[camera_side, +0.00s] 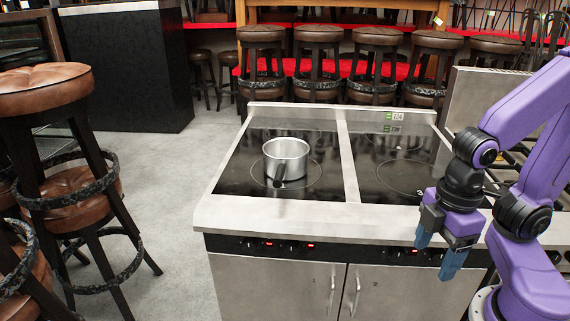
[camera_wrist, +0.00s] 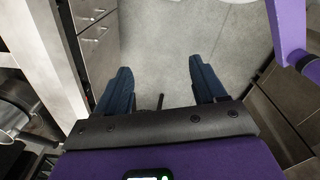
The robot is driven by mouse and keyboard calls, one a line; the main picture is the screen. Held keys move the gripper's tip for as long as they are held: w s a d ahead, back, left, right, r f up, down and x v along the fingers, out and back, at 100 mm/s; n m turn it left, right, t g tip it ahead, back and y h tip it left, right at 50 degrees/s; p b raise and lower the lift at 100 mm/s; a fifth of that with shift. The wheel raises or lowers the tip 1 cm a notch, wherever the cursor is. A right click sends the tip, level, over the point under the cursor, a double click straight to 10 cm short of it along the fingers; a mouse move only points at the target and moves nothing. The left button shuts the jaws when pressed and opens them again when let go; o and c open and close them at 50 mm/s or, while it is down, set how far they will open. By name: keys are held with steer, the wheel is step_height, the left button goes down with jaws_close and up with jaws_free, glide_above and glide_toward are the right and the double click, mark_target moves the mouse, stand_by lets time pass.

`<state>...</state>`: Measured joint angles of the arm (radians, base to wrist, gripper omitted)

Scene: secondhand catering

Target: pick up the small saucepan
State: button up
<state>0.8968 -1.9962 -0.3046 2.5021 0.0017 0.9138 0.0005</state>
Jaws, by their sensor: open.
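The small saucepan (camera_side: 286,159) is a shiny metal pot with a dark handle. It stands upright on the left glass panel of the stove in the side view, its handle pointing toward the front edge. My gripper (camera_side: 438,252) hangs in front of the stove's right front edge, fingers pointing down, well to the right of the saucepan and apart from it. In the wrist view my gripper (camera_wrist: 160,84) shows two blue fingers spread apart with nothing between them, above the grey floor.
The stove (camera_side: 278,212) has a steel rim, a raised back edge and a bare right glass panel (camera_side: 400,178). Several stools (camera_side: 320,65) stand behind it, and more brown stools (camera_side: 60,90) stand at left. A metal pot (camera_wrist: 14,112) shows at the wrist view's left edge.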

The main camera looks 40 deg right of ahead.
stand_by(0.4)
steer(key=shift+c, duration=1.4)
